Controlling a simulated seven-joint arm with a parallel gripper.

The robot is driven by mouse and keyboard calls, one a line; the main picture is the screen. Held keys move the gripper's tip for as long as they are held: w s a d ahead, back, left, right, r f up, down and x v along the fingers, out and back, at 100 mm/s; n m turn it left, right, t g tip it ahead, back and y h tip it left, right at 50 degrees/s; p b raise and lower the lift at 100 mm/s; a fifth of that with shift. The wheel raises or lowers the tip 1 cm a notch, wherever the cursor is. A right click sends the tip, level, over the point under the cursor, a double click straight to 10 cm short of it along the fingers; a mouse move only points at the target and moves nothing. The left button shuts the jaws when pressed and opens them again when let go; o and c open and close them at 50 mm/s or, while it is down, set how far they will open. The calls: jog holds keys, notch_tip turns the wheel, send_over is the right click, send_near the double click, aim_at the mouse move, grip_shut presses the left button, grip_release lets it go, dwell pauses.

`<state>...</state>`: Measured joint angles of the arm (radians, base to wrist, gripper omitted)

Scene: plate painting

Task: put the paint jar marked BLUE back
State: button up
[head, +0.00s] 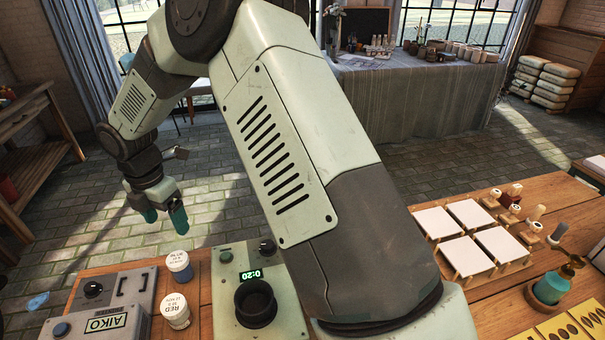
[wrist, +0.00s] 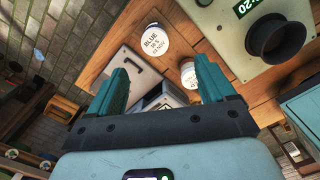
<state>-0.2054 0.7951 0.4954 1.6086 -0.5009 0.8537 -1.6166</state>
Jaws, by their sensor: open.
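The paint jar marked BLUE (head: 180,272) is a small white-lidded jar standing on the wooden table near its far edge. In the wrist view its lid (wrist: 155,41) reads BLUE and lies beyond my fingertips, above the gap between them. The jar marked RED (head: 175,312) stands just in front of it, and its lid is partly hidden in the wrist view (wrist: 187,75) by my right finger. My gripper (head: 165,217) is open and empty, with teal fingers, in the air up and left of the BLUE jar and apart from it.
A grey box labelled AIKO (head: 105,322) with a knob and handles is left of the jars. A pale machine with a 0:20 display (head: 228,302) and dark round cup is right of them. White tiles (head: 468,213) and stamps stand at far right. Bare wood shows between.

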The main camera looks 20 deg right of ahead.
jog(key=s+d+r+m+t+h, duration=0.1)
jog(key=s+d+r+m, duration=0.2)
jog(key=d+r+m, duration=0.45)
jog(key=s+d+r+m+t, duration=0.1)
jog(key=s+d+r+m, duration=0.35)
jog(key=d+r, duration=0.5)
jog(key=s+d+r+m+t, duration=0.1)
jog(key=s+d+r+m, duration=0.1)
jog(key=s+m, duration=0.3)
jog(key=s+d+r+m+t, duration=0.1)
jog(key=s+d+r+m, duration=0.2)
jog(key=s+m, duration=0.3)
jog(key=s+d+r+m+t+y, duration=0.1)
jog(key=s+d+r+m, duration=0.2)
jog(key=s, duration=0.4)
jog(key=shift+s+d+m, duration=0.3)
jog(key=shift+d+m, duration=0.4)
jog(key=shift+m, duration=0.6)
